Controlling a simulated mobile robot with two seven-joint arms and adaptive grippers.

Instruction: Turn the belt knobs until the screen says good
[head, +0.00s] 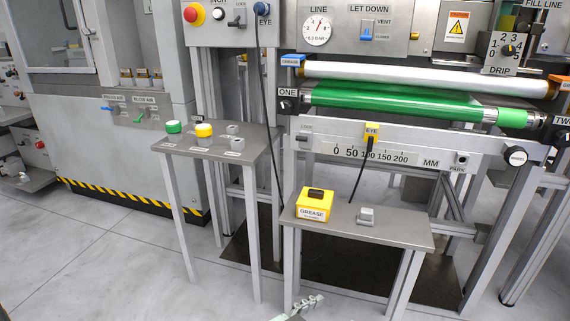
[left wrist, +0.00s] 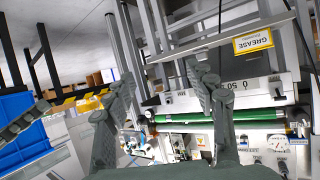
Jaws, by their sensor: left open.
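The green belt (head: 400,103) runs across the machine under a pale roller, and it also shows upside down in the left wrist view (left wrist: 190,118). A black knob (head: 288,106) sits by the ONE label at the belt's left end. Another dark knob (head: 562,136) is by the TWO label at its right end, partly cut by the frame. I see no screen with a readable message. My left gripper (left wrist: 160,76) is open and empty, with its fingers apart and away from the knobs. Only its tip shows at the bottom of the head view. My right gripper is not in view.
A small front table (head: 400,232) holds a yellow GREASE box (head: 316,204) and a grey block. A side table (head: 240,152) holds a green button and a yellow button. A ruler rail (head: 400,157) with a yellow EYE runs below the belt. The floor at left is clear.

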